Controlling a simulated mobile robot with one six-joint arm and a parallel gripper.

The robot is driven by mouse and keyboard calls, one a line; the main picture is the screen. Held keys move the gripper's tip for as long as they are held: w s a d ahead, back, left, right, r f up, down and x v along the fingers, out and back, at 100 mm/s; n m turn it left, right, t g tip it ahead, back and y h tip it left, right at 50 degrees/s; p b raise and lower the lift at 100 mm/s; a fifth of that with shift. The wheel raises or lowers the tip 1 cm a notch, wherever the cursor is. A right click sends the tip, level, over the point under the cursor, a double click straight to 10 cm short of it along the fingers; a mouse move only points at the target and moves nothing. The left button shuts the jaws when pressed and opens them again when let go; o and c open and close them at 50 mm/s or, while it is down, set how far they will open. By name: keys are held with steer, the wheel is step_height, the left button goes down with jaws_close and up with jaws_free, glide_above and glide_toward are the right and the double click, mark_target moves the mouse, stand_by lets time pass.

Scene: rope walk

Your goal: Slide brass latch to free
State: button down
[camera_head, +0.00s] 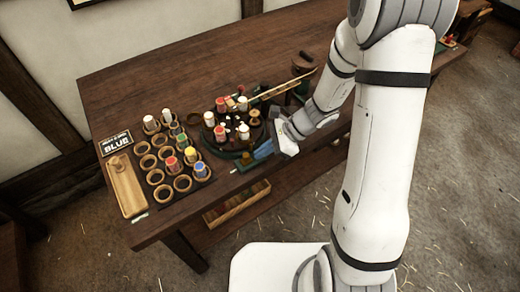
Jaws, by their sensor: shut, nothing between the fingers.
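My gripper (262,151) is shut and empty, low at the front right rim of a round dark turntable-like stand (226,153) on the wooden bench. Its bluish fingertips point left toward the stand's rim. I cannot tell whether they touch it. The stand carries several bobbins with red and white tops. A small yellowish piece (246,158) shows at the rim just left of the fingertips. It is too small to tell whether it is the brass latch. My wrist and arm hide part of the bench to the right.
A rack of wooden rings (163,176), some holding coloured bobbins, lies left of the stand. A pale rod (275,91) slants behind the stand. The bench's back left is clear.

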steer(key=d, duration=0.1)
steer(key=d+r, duration=0.1)
steer(key=w+d, duration=0.1)
steer(key=d, duration=0.1)
steer(key=shift+r, duration=0.15)
steer(key=v, duration=0.8)
steer(key=shift+s+d+r, duration=0.1)
steer(key=shift+s+r, duration=0.05)
steer(key=s+d+r+n+t+h, duration=0.4)
steer(key=s+r+n+h, duration=0.5)
steer(key=s+r+n, duration=0.4)
steer(key=d+n, duration=0.1)
steer(key=n, duration=0.2)
steer(key=shift+d, duration=0.2)
